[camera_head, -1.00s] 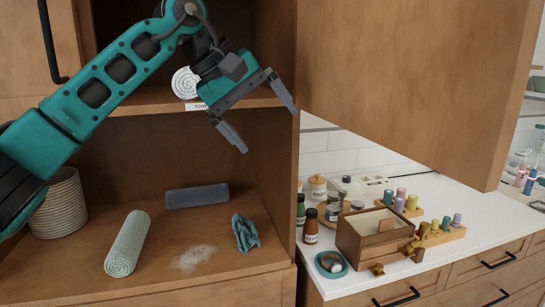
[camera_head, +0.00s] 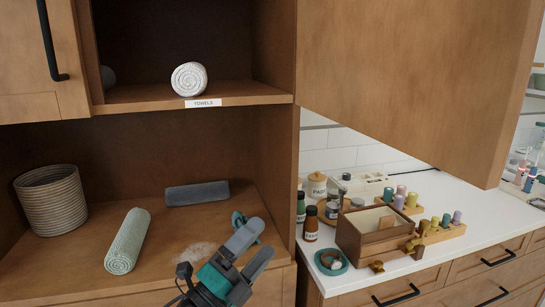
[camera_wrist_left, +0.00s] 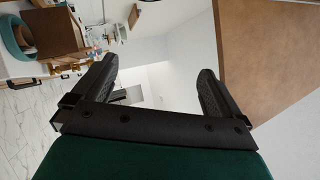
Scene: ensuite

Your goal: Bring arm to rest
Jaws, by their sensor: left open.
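My left gripper (camera_head: 250,246) is low in the head view, in front of the lower shelf's front edge. Its jaws are apart and empty; the left wrist view shows both fingers (camera_wrist_left: 155,85) with nothing between them. Most of my left arm is out of the head view. A rolled white towel (camera_head: 189,79) sits on the upper shelf above the "TOWELS" label (camera_head: 203,103). My right gripper is not in view.
The lower shelf (camera_head: 80,270) holds a woven basket (camera_head: 50,200), a pale green rolled towel (camera_head: 128,241), a grey roll (camera_head: 197,194), a partly hidden teal cloth (camera_head: 238,218) and white powder (camera_head: 195,252). The right counter holds jars, a wooden box (camera_head: 360,242) and a teal dish (camera_head: 331,262).

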